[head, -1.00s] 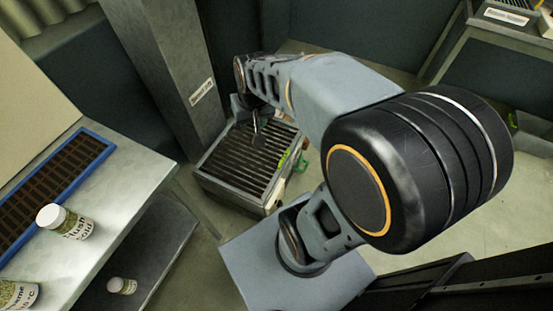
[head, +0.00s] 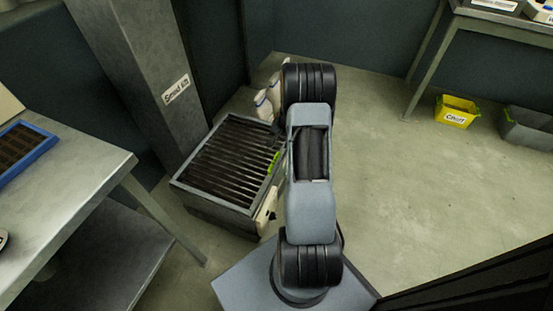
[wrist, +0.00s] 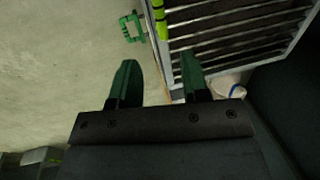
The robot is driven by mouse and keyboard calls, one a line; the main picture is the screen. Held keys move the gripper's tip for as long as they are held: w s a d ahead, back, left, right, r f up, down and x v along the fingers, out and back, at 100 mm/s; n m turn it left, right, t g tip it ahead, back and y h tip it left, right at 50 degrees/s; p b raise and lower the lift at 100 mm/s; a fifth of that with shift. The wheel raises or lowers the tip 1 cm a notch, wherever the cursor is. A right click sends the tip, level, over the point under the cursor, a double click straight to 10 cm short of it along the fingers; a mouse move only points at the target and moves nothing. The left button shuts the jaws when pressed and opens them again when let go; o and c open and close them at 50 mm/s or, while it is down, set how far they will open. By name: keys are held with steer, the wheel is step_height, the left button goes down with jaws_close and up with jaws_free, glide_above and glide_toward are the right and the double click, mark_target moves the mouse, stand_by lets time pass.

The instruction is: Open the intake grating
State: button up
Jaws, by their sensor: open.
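The intake grating (head: 228,160) is a set of dark parallel bars in a grey metal box on the floor. It looks closed. A yellow-green strip (head: 273,162) sits on its right edge; the strip also shows in the wrist view (wrist: 160,20), at the grating's edge. A green bracket-like piece (wrist: 133,27) stands out beside that edge. My gripper (wrist: 157,68) is open and empty, its two dark green fingers apart near the grating's corner, with the strip ahead of them. In the head view my arm mostly hides the gripper.
A grey column (head: 150,75) rises behind the grating. White bottles (head: 268,100) stand near its far corner. A metal table (head: 75,180) is at left. A yellow bin (head: 455,111) and a grey bin (head: 528,128) lie at right. The floor between is clear.

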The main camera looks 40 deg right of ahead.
mark_target(276, 157)
steer(key=f+b, duration=0.1)
steer(key=f, duration=0.2)
steer(key=w+f+b, duration=0.1)
steer(key=f, duration=0.3)
steer(key=a+f+b, duration=0.1)
steer(key=f, duration=0.2)
steer(key=shift+w+a+f, duration=0.1)
steer(key=shift+w+f, duration=0.15)
steer(key=shift+w, duration=0.15)
jaws_close()
